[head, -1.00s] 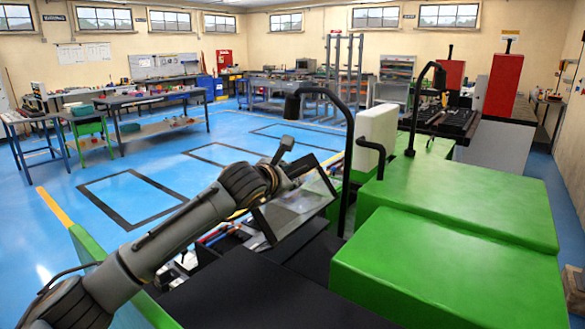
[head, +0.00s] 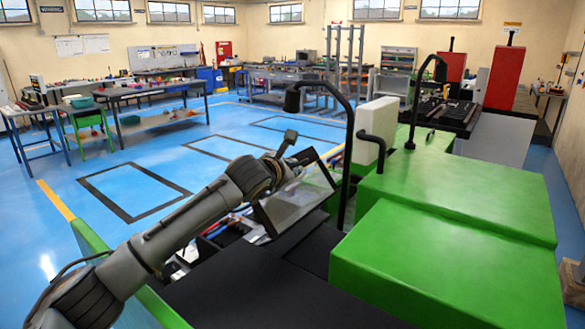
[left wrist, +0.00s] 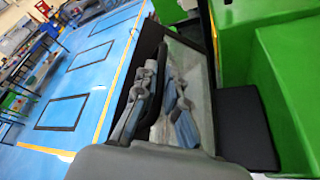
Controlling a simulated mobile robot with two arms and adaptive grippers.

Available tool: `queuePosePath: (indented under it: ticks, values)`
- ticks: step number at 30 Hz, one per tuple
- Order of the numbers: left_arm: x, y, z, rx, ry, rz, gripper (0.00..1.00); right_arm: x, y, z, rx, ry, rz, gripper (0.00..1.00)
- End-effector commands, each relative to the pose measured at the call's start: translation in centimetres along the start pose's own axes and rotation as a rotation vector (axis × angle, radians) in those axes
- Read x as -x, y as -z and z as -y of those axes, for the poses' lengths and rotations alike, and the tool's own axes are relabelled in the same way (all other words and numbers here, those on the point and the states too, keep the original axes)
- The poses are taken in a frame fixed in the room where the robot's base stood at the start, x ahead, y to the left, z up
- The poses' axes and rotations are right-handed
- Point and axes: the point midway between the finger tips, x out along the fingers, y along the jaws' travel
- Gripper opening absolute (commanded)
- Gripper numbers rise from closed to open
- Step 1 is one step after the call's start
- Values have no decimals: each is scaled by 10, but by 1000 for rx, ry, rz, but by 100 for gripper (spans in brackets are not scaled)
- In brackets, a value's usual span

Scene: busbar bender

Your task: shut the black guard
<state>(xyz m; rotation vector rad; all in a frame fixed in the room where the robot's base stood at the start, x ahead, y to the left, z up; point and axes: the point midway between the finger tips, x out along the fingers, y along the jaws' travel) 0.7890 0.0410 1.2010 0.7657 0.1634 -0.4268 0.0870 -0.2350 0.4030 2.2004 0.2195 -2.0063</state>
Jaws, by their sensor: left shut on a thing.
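The black guard (head: 296,203) is a clear panel in a black frame. It stands tilted over the machine bed, left of the curved black lamp post in the head view. In the left wrist view the guard (left wrist: 203,75) fills the middle, with its dark frame along the left and top. My left gripper (head: 304,162) is at the guard's upper edge, shut on it. In the left wrist view the fingers of the left gripper (left wrist: 158,105) lie along the frame and panel, one seen through the clear sheet. My right gripper is not in view.
Green machine covers (head: 455,265) stand to the right, with a white box (head: 374,130) and the black lamp post (head: 349,140) close by the guard. Below is a dark machine top (head: 250,290). Blue floor (head: 130,190) lies open to the left, with workbenches beyond.

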Motion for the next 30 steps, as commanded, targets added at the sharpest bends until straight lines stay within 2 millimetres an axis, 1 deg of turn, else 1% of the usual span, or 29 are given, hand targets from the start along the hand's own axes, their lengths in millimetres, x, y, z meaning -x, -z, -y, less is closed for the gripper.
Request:
queuePosePath:
  ticks: [5,8,14,18,21,24,30]
  values:
    - [0,2,-4,17,6,-1,0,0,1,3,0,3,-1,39]
    - [-2,5,-12,45,16,-2,0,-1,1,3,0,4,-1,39]
    - [-6,16,-40,156,58,-2,0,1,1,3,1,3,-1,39]
    - [-11,28,-65,259,100,-2,0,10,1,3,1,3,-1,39]
    - [-15,37,-79,324,127,-2,0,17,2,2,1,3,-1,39]
    - [-18,46,-90,382,151,-1,0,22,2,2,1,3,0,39]
    - [-26,63,-105,470,189,0,0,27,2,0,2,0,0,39]
